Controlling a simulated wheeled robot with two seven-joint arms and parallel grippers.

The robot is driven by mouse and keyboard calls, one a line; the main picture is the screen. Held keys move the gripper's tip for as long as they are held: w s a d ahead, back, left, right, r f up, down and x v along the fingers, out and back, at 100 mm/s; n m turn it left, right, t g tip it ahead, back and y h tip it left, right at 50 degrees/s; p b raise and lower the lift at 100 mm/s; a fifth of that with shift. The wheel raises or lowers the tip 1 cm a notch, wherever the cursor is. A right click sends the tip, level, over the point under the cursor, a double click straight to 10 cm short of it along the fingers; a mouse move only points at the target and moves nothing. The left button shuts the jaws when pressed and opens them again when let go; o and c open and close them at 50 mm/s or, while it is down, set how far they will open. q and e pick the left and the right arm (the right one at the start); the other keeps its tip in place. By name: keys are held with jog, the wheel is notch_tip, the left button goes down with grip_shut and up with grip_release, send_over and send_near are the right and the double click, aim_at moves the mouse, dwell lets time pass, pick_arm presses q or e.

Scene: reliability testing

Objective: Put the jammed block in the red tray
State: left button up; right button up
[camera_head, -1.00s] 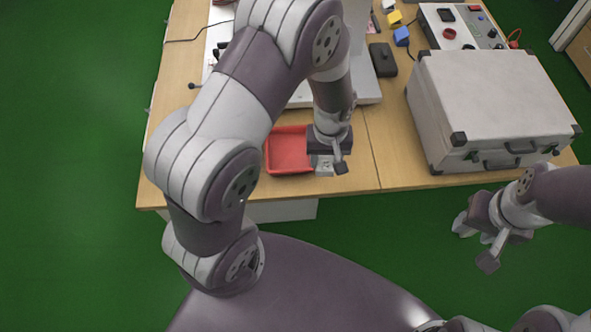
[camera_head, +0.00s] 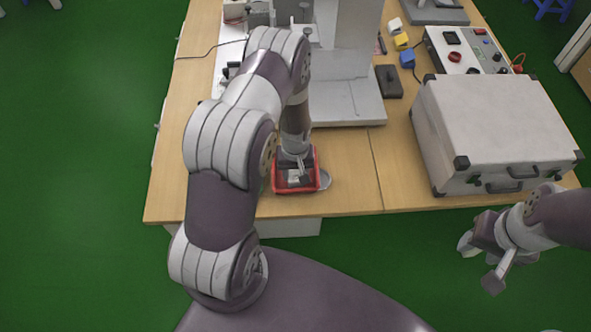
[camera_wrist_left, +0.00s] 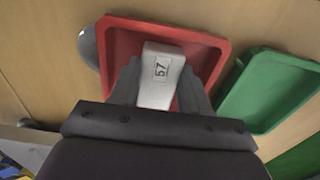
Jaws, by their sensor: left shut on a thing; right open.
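The red tray (camera_head: 318,179) lies near the front edge of the table, partly covered by my left arm. My left gripper (camera_head: 295,180) is over it, pointing down. In the left wrist view, the gripper (camera_wrist_left: 160,90) is shut on a pale block marked 57 (camera_wrist_left: 161,68), with one finger on each side. The red tray (camera_wrist_left: 122,38) is behind the block in that view. I cannot tell whether the block touches the tray floor. My right gripper (camera_head: 479,263) is open and empty, off the table's front edge at the right.
A green tray (camera_wrist_left: 262,85) lies beside the red one in the wrist view. A round metal disc (camera_head: 325,180) is at the red tray's right side. A grey case (camera_head: 490,130) stands at right, and a white machine base (camera_head: 350,105) stands behind. Bare table lies between tray and case.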

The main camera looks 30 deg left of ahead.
pick_arm(q)
jog(key=shift+s+f, duration=0.1)
jog(key=shift+f, duration=0.05)
jog(key=o, duration=1.1)
